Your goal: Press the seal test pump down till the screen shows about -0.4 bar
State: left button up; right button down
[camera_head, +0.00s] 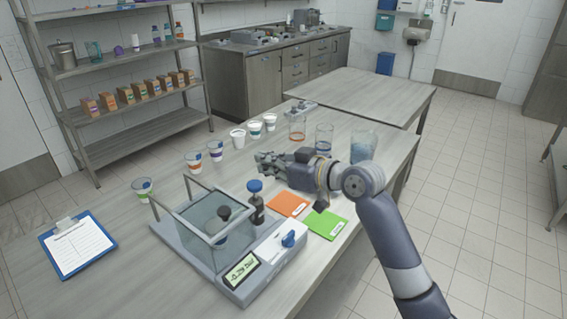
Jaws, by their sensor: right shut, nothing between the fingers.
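The seal tester (193,243) is a grey device with a clear chamber on the table. A cup with a dark plug above it shows inside the chamber. The pump (256,208), a dark cylinder with a blue knob on top, stands at the chamber's right side. The small screen (241,270) at the front is lit green; it seems to show a negative bar figure, but the digits are too small to read surely. My right gripper (263,161) is shut and empty, above and beyond the pump knob, apart from it in the picture. My left gripper is not in view.
A blue handle (288,238) sits on the tester's white panel. Orange (287,204) and green (326,223) cards lie to its right. Several cups and clear jars stand behind. A clipboard (77,245) lies at left. Bare table lies between the clipboard and the tester.

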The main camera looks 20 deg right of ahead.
aim_at(255, 186)
jog(key=shift+w+a+f+p, duration=0.1)
jog(key=shift+w+a+f, duration=0.15)
jog(key=shift+f, duration=0.5)
jog(key=shift+w+a+f+p, duration=0.1)
jog(key=shift+w+f, duration=0.2)
jog(key=shift+f, duration=0.5)
jog(key=shift+w+a+f+p, duration=0.1)
jog(key=shift+w+a+f, duration=0.15)
jog(key=shift+f, duration=0.5)
